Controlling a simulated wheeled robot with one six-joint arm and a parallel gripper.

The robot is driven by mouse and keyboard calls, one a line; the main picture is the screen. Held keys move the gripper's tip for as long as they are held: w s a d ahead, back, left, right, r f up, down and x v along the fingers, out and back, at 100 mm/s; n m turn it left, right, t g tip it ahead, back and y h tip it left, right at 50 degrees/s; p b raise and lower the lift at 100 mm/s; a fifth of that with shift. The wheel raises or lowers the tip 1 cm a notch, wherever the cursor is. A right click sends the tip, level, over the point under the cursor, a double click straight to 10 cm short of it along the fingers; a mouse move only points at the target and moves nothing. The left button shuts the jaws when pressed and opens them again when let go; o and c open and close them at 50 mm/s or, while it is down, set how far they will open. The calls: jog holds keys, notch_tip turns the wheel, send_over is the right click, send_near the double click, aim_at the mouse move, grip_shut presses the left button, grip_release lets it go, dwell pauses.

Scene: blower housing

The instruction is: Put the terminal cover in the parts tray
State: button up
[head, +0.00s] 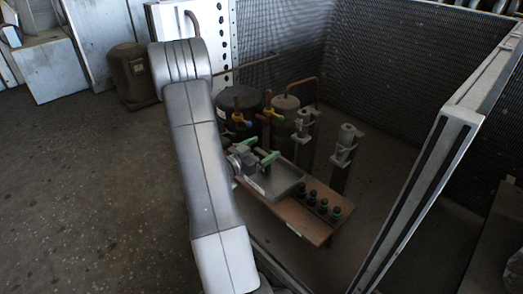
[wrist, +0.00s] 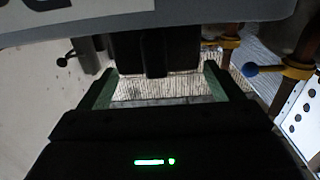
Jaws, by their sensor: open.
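My gripper (head: 258,152) is above the grey parts tray (head: 288,180) in the head view, near the valves. In the wrist view my gripper (wrist: 160,72) has its two green fingers apart. A dark block (wrist: 155,48), possibly the terminal cover, shows between and beyond the fingertips. I see clear gaps on both sides of it, and its upper part is cut off by a grey edge. I cannot tell the terminal cover for certain in the head view, where my arm and gripper hide part of the area.
The tray rests on a brown board (head: 300,222) with several dark green-ringed caps (head: 323,204). Behind stand a black tank (head: 238,100), a grey tank (head: 286,108), copper pipes and two grey cylinders (head: 345,152). A metal frame (head: 415,190) closes the right.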

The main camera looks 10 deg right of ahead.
jog(key=p+v, duration=0.2)
jog(key=v, duration=1)
dwell(0.3)
jog(key=b+x, duration=0.2)
jog(key=x, duration=1)
jog(key=shift+d+f+b, duration=0.15)
jog(key=shift+b, duration=0.25)
jog(key=shift+f+b, duration=0.3)
jog(key=shift+f, duration=0.15)
jog(key=shift+r+p, duration=0.3)
jog(key=shift+r, duration=0.05)
jog(key=shift+f, duration=0.15)
